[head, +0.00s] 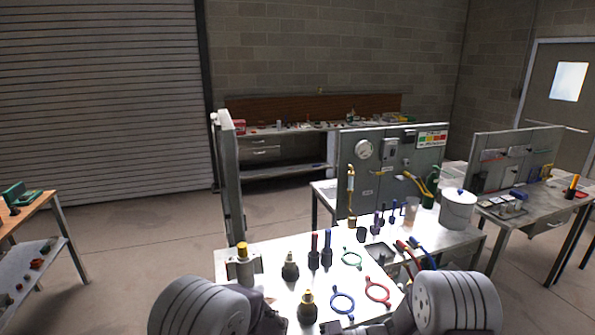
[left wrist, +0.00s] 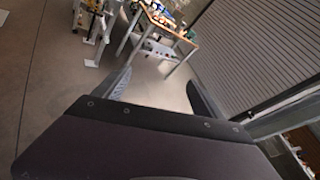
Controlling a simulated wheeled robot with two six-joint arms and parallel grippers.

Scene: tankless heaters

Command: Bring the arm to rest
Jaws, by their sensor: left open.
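My left gripper (left wrist: 162,86) shows in the left wrist view with its two grey fingers spread apart and nothing between them. Bare concrete floor lies beyond the fingers. In the head view, grey rounded links of my two arms show at the bottom edge, left and right, in front of the near workbench (head: 285,272). Neither gripper's fingers can be made out in the head view.
The near bench holds a blue ring (head: 342,303), a red ring (head: 377,291), a green ring (head: 352,260), several upright tools and a white bucket (head: 458,209). A wooden-topped table (head: 28,209) stands at left. Open floor (head: 140,258) lies between.

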